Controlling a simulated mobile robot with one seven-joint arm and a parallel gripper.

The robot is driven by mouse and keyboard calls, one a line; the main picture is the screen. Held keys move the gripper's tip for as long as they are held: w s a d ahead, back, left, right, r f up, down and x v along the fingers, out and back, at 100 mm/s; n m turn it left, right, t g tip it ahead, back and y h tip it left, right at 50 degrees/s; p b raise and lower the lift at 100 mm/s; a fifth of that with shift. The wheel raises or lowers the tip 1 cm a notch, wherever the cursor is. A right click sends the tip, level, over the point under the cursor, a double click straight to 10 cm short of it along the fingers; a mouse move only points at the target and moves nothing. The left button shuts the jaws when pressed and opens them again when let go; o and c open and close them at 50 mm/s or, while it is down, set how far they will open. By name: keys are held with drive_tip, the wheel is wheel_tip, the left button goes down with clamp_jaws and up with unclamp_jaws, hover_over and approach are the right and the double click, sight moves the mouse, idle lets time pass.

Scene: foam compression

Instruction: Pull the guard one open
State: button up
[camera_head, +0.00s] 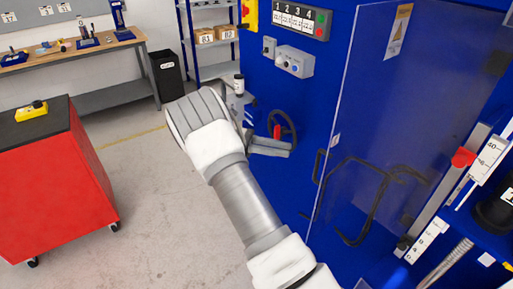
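The guard (385,105) is a large clear panel with a pale edge on the right side of the blue machine, with a yellow warning label near its top. A black handle (319,167) shows at its left edge, and a larger bent black bar (372,208) shows lower on it. I cannot tell whether the guard is fully shut. My gripper (262,122) is left of the guard, apart from its handle, in front of the blue machine face. Its grey fingers look spread and empty. My wrist hides part of the gripper.
A black handwheel with a red part (278,130) is close to my gripper. A control box (294,61) is above it. A red cart (55,180) stands left, a workbench (110,52) behind. Grey floor (160,225) between cart and arm is clear.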

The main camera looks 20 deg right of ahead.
drive_tip(key=v, duration=0.7)
idle(0.5)
drive_tip(key=s+d+r+m+t+y, duration=0.2)
drive_tip(key=s+r+m+t+y, duration=0.3)
drive_tip(key=s+r+y, duration=0.4)
drive_tip(key=s+a+r+m+t+y, duration=0.1)
drive_tip(key=s+a+m+t+y, duration=0.1)
drive_tip(key=s+a+t, duration=0.3)
drive_tip(key=s+a+r+m+t+y, duration=0.1)
drive_tip(key=s+a+m+t+y, duration=0.2)
drive_tip(key=s, duration=0.9)
drive_tip(key=shift+a+m+t, duration=0.3)
drive_tip(key=shift+a+t, duration=0.75)
drive_tip(key=shift+t, duration=0.65)
